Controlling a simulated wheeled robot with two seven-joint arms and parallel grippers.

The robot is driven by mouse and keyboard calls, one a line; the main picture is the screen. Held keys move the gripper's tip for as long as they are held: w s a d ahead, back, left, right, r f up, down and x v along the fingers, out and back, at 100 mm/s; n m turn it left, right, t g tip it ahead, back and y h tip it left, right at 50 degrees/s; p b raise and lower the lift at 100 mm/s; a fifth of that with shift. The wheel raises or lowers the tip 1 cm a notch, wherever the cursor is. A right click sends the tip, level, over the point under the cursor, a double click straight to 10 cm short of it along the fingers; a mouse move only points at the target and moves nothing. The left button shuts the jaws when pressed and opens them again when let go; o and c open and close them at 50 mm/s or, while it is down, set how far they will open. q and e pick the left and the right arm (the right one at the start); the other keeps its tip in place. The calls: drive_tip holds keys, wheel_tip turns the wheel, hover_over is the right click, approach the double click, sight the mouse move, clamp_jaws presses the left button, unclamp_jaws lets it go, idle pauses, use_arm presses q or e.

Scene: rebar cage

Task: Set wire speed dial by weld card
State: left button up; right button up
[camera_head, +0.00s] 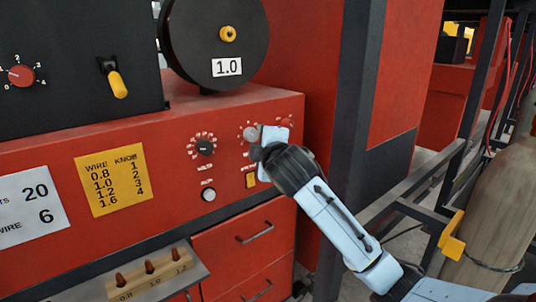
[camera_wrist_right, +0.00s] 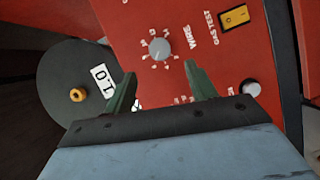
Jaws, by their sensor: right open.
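The grey wire dial (camera_head: 250,133) is on the red machine's front, partly behind my right gripper in the head view. In the right wrist view the dial (camera_wrist_right: 159,47) sits beside the word WIRE, beyond and between my fingertips, with clear space around it. My right gripper (camera_wrist_right: 160,85) is open and empty, facing the panel; it also shows in the head view (camera_head: 263,150). A yellow card (camera_head: 113,178) lists wire 0.8, 1.0, 1.2, 1.6 against knob 1, 2, 3, 4. The spool (camera_head: 215,40) is labelled 1.0. My left gripper is in neither view.
A black knob (camera_head: 205,147), a white button (camera_head: 208,195) and a yellow gas test switch (camera_head: 251,180) surround the dial. A white card (camera_head: 30,206) reads WIRE 6. A tip rack (camera_head: 150,278) juts out below. A dark post (camera_head: 350,120) stands right of the machine.

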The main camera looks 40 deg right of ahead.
drive_tip(key=v, duration=0.5)
drive_tip(key=shift+s+b, duration=0.3)
drive_tip(key=shift+b, duration=0.1)
wheel_tip(320, 180, down, 40)
drive_tip(key=w+m+g+y+b, duration=0.2)
drive_tip(key=w+m+g+b, duration=0.1)
drive_tip(key=g+b, duration=0.3)
drive_tip(key=s+f+m+g+y+b, duration=0.1)
drive_tip(key=s+f, duration=0.3)
drive_tip(key=f, duration=0.5)
drive_tip(key=s+f+m+g+b, duration=0.1)
drive_tip(key=s+f+b, duration=0.15)
drive_tip(key=f, duration=0.65)
drive_tip(key=s+a+f+m+g+y+b, duration=0.1)
drive_tip(key=s+a+f+m+g+b, duration=0.2)
drive_tip(key=s+f, duration=1.6)
drive_tip(key=s+a+f+g+b, duration=0.1)
drive_tip(key=s+f, duration=0.3)
drive_tip(key=s, duration=0.4)
drive_tip(key=s+a+f+m+g, duration=0.1)
drive_tip(key=s+a+f, duration=0.2)
drive_tip(key=s, duration=0.6)
drive_tip(key=s+a+f+m+g+y+b, duration=0.1)
drive_tip(key=s+a+f, duration=0.1)
drive_tip(key=s+f, duration=0.4)
drive_tip(key=s, duration=0.2)
drive_tip(key=shift+s+a+f+g+b, duration=0.2)
drive_tip(key=shift+s+f+g+b, duration=0.1)
drive_tip(key=shift+f+g+b, duration=0.1)
